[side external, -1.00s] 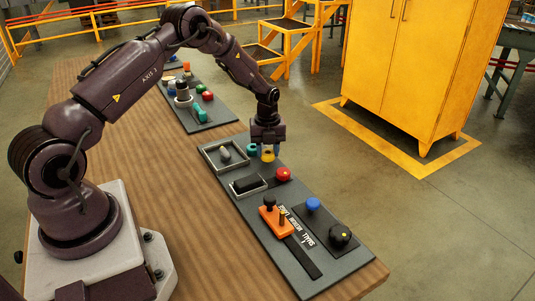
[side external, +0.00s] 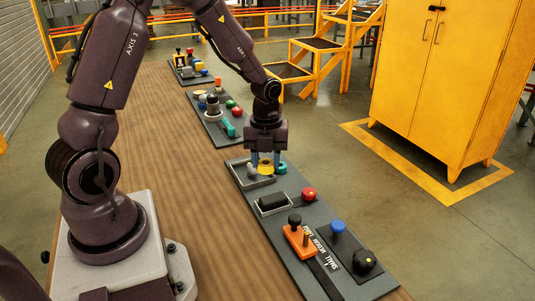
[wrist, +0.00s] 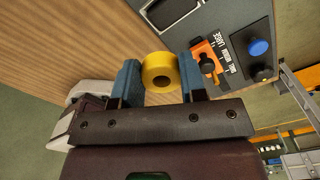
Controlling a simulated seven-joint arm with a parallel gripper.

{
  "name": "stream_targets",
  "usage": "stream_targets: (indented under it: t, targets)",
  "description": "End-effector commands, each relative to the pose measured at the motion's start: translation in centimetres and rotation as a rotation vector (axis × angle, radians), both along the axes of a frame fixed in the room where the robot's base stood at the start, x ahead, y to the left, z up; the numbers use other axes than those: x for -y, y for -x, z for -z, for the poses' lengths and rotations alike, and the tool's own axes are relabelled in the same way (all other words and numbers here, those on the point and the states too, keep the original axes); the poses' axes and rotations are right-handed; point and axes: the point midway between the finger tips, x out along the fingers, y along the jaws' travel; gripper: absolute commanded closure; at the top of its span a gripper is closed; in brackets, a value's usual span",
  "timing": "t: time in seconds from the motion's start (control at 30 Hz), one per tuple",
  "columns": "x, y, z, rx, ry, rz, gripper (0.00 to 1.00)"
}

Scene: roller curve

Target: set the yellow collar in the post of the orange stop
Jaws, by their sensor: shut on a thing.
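My gripper (side external: 265,158) is shut on the yellow collar (side external: 265,168). In the wrist view the collar (wrist: 149,60) is a short ring with a dark hole, held between two blue fingers (wrist: 160,82). In the side view it is between the grey tray and a teal ring; its height above the board is hard to tell. The orange stop (side external: 292,240) sits on a dark slotted rail further toward the front of the board. It carries a black knob (side external: 294,219) and a short post (side external: 306,240). The orange stop (wrist: 204,49) also shows right of the collar in the wrist view.
The grey tray (side external: 268,183) and a teal ring (side external: 282,169) are beside my gripper. A smaller tray with a black block (side external: 272,201), a red button (side external: 309,193), a blue knob (side external: 338,226) and a black knob (side external: 364,261) are on the board. The wooden bench left of it is clear.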

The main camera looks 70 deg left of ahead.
Motion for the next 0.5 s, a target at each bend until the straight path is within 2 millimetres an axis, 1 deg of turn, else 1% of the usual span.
stream_targets:
  t: [0.03,0.07,0.13,0.2,0.3,0.4,0.47,0.5]
  targets:
    - [1.8,-0.4,0.2,-0.006,0.003,0.051,0.84]
    - [2.9,-0.6,0.4,-0.01,0.004,0.082,0.84]
    - [5.7,-1.2,0.8,-0.015,0.005,0.147,0.84]
    - [8.6,-1.7,1.3,-0.018,0.004,0.19,0.84]
    - [12.2,-1.9,1.9,-0.019,0.001,0.214,0.84]
    - [14.8,-1.9,2.3,-0.017,-0.002,0.204,0.84]
    - [15.9,-1.9,2.6,-0.012,-0.002,0.177,0.84]
    - [16.1,-2.0,2.6,-0.008,-0.003,0.149,0.84]
